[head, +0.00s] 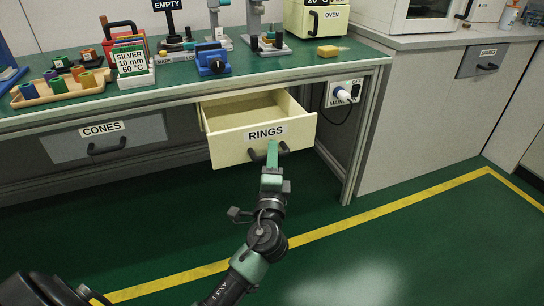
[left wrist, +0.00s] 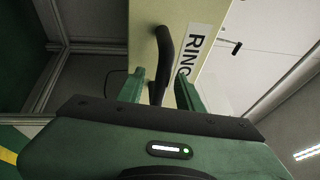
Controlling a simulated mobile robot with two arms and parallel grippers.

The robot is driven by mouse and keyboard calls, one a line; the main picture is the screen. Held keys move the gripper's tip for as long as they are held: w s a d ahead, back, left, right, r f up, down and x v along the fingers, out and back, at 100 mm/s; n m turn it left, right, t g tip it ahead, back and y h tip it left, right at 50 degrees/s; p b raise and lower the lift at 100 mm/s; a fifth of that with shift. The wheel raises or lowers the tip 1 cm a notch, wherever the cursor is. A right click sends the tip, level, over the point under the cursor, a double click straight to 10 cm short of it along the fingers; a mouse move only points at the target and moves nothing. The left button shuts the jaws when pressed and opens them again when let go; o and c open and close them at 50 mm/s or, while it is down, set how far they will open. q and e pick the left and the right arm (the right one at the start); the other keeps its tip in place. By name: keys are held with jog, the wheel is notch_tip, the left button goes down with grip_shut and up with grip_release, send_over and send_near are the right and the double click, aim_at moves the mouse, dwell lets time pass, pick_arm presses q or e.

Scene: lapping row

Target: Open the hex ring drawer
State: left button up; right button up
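The cream drawer labelled RINGS (head: 235,150) stands pulled out under the green bench, and its visible inside looks empty. Its dark bar handle (head: 285,148) is on the front. My left gripper (head: 271,155) is at the handle. In the left wrist view, the handle (left wrist: 163,50) runs between the two green fingers of my left gripper (left wrist: 160,92), with a gap visible on each side, so the fingers look open around it. The RINGS label (left wrist: 188,55) is partly cut off behind a finger. My right gripper is not in view.
A shut grey drawer labelled CONES (head: 75,142) is to the left. A socket with a white plug (head: 343,94) is to the right of the open drawer, near the bench leg (head: 365,130). Green floor with a yellow line (head: 400,205) lies clear in front.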

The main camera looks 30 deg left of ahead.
pick_arm(q)
jog(key=v, duration=0.7)
jog(key=shift+s+d, duration=0.2)
jog(key=shift+s, duration=0.15)
jog(key=shift+f, duration=0.1)
